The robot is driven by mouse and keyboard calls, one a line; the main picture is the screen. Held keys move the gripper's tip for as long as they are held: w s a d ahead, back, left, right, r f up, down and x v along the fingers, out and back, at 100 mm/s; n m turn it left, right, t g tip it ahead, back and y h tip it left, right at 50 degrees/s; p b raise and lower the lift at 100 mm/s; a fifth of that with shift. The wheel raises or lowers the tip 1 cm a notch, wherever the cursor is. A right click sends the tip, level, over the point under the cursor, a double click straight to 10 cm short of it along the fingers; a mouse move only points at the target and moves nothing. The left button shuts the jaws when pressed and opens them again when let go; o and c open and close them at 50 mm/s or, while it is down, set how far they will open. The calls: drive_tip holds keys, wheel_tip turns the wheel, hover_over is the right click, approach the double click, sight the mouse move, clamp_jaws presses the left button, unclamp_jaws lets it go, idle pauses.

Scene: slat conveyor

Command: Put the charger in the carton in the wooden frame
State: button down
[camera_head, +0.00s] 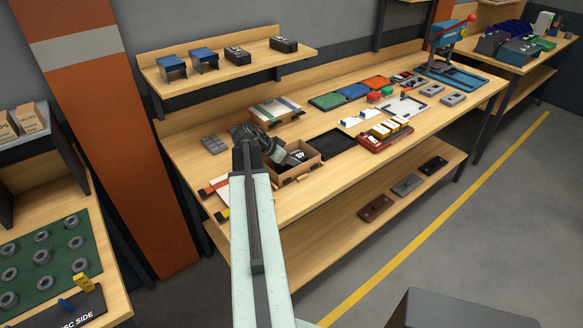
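An open brown carton (312,166) stands near the front edge of the long wooden workbench, just right of my gripper. A black block with white marks (296,157), which looks like the charger, shows inside the carton. My gripper (268,143) is a dark shape at the end of my pale arm, over or beside the carton's left side. Its fingers are too small and dark to tell whether they are open or touch the block. A shallow wooden frame (291,119) holding light and green strips sits behind the carton. My arm hides part of the bench.
A black tray (332,146) lies right of the carton, and a red rack with yellow-white blocks (386,139) stands beyond it. A grey partitioned piece (214,145) lies at left. Coloured trays (352,92) line the back. A shelf (225,75) with several boxes hangs above.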

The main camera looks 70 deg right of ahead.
drive_tip(key=shift+f, duration=0.5)
drive_tip(key=c, duration=0.5)
unclamp_jaws()
drive_tip(key=shift+w+a+r+p, duration=0.1)
drive_tip(key=shift+a+r+p, duration=0.05)
drive_tip(key=shift+r+p, duration=0.35)
drive_tip(key=p+v, duration=0.8)
drive_tip(key=v, duration=0.3)
drive_tip(key=shift+a+r, duration=0.1)
drive_tip(key=shift+a, duration=0.05)
drive_tip(key=shift+w, duration=0.1)
